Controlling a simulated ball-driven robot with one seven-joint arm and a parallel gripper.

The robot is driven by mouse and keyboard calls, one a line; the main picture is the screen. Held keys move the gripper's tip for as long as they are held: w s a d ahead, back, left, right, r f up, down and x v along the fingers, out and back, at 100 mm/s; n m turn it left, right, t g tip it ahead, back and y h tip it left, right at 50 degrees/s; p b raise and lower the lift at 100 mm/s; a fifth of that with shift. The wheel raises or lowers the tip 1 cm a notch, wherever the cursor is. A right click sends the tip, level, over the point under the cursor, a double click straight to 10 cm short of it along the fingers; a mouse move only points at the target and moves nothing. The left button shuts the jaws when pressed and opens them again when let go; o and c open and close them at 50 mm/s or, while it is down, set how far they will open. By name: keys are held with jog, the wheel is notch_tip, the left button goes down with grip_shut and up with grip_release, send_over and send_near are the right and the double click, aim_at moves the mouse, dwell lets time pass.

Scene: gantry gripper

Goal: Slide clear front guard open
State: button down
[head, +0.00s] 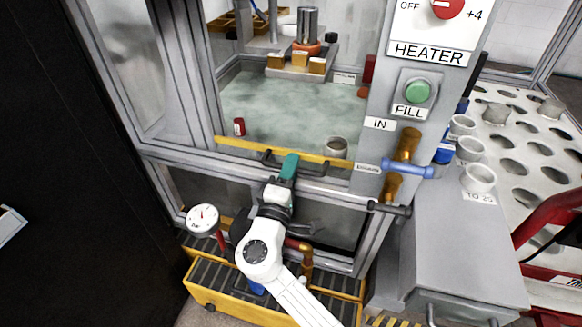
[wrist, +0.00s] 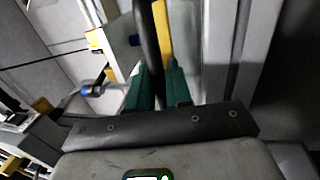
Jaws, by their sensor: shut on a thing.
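The clear front guard is hard to make out against the machine's front opening. A yellow strip (head: 237,145) runs along the lower edge of that opening, and a black bar handle (head: 318,171) lies just below it. My gripper (head: 289,166) has teal fingers and is at the middle of this handle. In the wrist view the teal fingers of my gripper (wrist: 158,86) are shut on the black handle (wrist: 149,45), one on each side. The yellow strip (wrist: 163,36) runs beside the handle there. I cannot tell how far the guard is open.
Behind the opening are a grey-green floor, a small red object (head: 239,127) and a cup (head: 335,147). A grey post with a green FILL button (head: 418,92) and a blue-handled valve (head: 407,169) stands at right. A gauge (head: 203,219) and yellow steps (head: 215,299) are below.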

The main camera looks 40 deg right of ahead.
jog(key=shift+f, duration=0.1)
jog(key=c, duration=1.2)
grip_release()
jog(key=p+v, duration=0.1)
jog(key=v, duration=1)
jog(key=shift+d+p, duration=0.1)
jog(key=shift+p, duration=0.2)
